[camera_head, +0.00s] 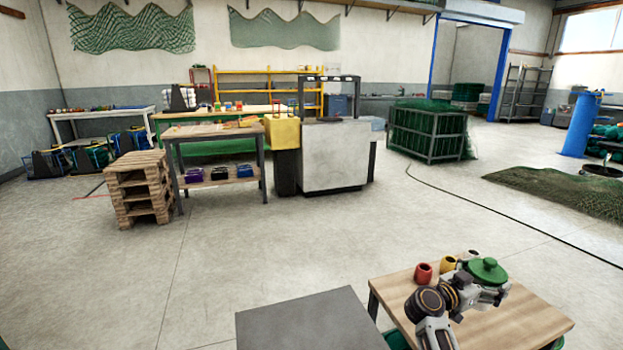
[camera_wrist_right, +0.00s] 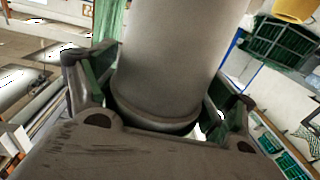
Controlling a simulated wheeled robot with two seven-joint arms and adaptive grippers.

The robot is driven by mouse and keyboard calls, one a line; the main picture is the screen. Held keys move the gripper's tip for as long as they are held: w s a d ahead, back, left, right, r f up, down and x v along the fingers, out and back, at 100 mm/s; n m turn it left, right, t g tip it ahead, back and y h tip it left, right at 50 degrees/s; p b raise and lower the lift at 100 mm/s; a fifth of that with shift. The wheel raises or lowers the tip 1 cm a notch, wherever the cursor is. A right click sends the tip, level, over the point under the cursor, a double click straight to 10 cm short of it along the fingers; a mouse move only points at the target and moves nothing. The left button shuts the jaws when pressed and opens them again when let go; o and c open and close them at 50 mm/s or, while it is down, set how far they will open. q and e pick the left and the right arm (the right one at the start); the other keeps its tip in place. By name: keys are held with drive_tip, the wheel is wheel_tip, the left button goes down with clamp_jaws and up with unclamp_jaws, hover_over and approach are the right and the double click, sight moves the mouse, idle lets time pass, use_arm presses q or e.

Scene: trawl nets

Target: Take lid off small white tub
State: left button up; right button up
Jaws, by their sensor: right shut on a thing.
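A green lid (camera_head: 487,270) with a knob sits on top of the thing in my right gripper, above the wooden table (camera_head: 520,325) at the lower right. My right gripper (camera_head: 485,294) is shut on the side of this thing. In the right wrist view its pale grey cylindrical body, which looks like the small white tub (camera_wrist_right: 170,60), stands between the two fingers (camera_wrist_right: 160,110). The lid is not in that view. The head view hides most of the tub behind the gripper, so I cannot tell whether it touches the table. My left gripper is not in view.
A red cup (camera_head: 422,273), a yellow cup (camera_head: 448,260) and a partly hidden white one (camera_head: 466,257) stand along the table's back edge, close to the gripper. The table's right side is clear. Pallets (camera_head: 138,188) and workbenches stand far back, across open floor.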

drive_tip(key=w+a+r+n+t+y, duration=0.2)
drive_tip(key=w+a+n+t+y, duration=0.25)
drive_tip(key=a, duration=0.45)
drive_tip(key=s+a+r+n+t+y, duration=0.1)
drive_tip(key=a+r+n+t+y, duration=0.1)
drive_tip(key=a, duration=0.9)
drive_tip(key=s+a+r+n+t+y, duration=0.1)
drive_tip(key=a+r+n+t+y, duration=0.2)
drive_tip(key=a+y, duration=0.3)
drive_tip(key=s+a+r+n+t+y, duration=0.1)
drive_tip(key=a+r+n+y, duration=0.3)
drive_tip(key=a, duration=1.1)
drive_tip(key=shift+a+r+t, duration=0.3)
drive_tip(key=shift+a+t, duration=0.05)
drive_tip(key=shift+t, duration=0.3)
drive_tip(key=shift+f+n+y, duration=0.15)
drive_tip(key=shift+n+y, duration=0.1)
drive_tip(key=s+f+n+g+y, duration=0.2)
drive_tip(key=s+f+n+y, duration=0.2)
drive_tip(key=f, duration=0.4)
drive_tip(key=s+a+f+n+g+y, duration=0.1)
drive_tip(key=s+f+n+g+y, duration=0.1)
drive_tip(key=s+f+n+y, duration=0.2)
drive_tip(key=shift+s+a+f+y, duration=0.15)
drive_tip(key=shift+s+f+y, duration=0.5)
drive_tip(key=shift+f+y, duration=1.3)
drive_tip(key=shift+f, duration=0.15)
